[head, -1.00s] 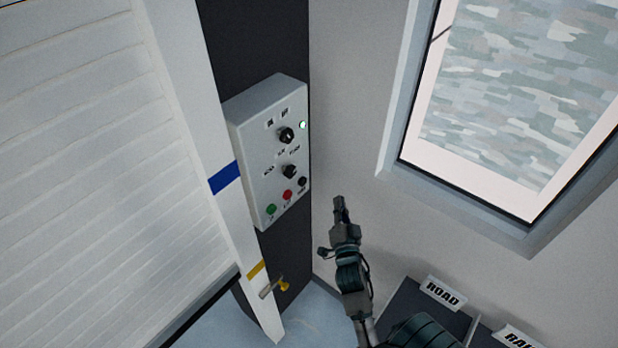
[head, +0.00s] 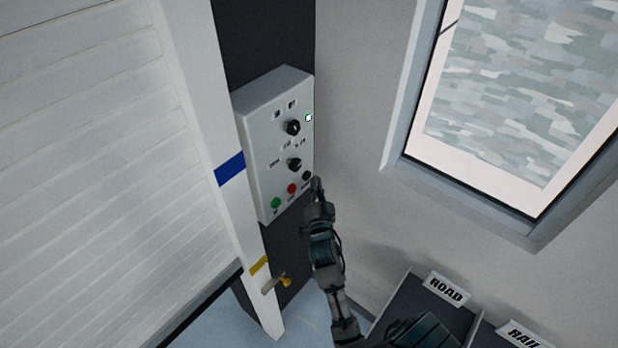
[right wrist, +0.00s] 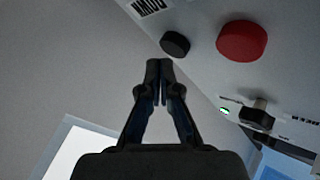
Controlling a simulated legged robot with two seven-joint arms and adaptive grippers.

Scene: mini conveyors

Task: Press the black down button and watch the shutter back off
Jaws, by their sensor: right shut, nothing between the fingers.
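The black down button (head: 307,176) is at the lower right of the grey control box (head: 262,150), beside the red button (head: 292,189) and the green button (head: 276,203). My right gripper (head: 316,184) is shut and empty, with its tips close to the black button in the head view. In the right wrist view the black button (right wrist: 175,44) lies just beyond and right of the fingertips (right wrist: 159,66), and a gap shows between them. The slatted shutter (head: 100,160) fills the left, its dark bottom edge (head: 200,305) above the pale floor. My left gripper is not in view.
Two black knobs (head: 293,127) and a lit green lamp (head: 309,118) are on the box. A white post with a blue band (head: 230,169) and a yellow handle (head: 284,281) stands left. A window is at right, above bins labelled ROAD (head: 446,289) and RAIL.

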